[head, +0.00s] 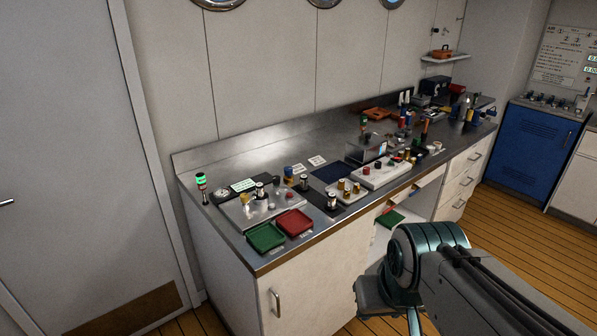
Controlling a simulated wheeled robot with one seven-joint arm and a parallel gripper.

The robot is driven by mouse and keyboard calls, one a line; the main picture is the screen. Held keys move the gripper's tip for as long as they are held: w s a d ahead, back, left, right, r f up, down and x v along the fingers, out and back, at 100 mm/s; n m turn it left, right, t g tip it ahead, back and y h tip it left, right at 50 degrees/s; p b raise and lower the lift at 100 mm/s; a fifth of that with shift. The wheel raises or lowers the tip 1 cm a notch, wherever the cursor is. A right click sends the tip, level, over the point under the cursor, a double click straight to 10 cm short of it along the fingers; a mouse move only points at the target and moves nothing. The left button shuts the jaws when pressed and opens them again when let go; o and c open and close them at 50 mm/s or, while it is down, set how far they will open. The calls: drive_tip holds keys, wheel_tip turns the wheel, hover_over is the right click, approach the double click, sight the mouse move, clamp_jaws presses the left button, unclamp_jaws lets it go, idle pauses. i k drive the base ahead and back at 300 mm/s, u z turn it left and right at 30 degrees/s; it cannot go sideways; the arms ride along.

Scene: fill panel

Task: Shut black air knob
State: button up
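A grey fill panel (245,213) lies on the left part of the steel counter. It carries a round gauge (221,193) and several small knobs. One dark knob with a pale base (260,190) stands near its right back edge and may be the black air knob; its label is too small to read. Its turn position cannot be told. My arm (430,255) shows at the lower right, in front of the counter and well apart from the panel. My gripper's fingertips do not show.
A green tray (265,237) and a red tray (293,222) lie in front of the panel. A lit green stack light (202,183) stands at its left. More knobs and devices crowd the counter (300,145) to the right. Wooden floor (530,255) is clear at right.

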sight(275, 179)
drive_tip(key=z, duration=0.1)
drive_tip(key=i, duration=1.25)
drive_tip(key=u, duration=0.7)
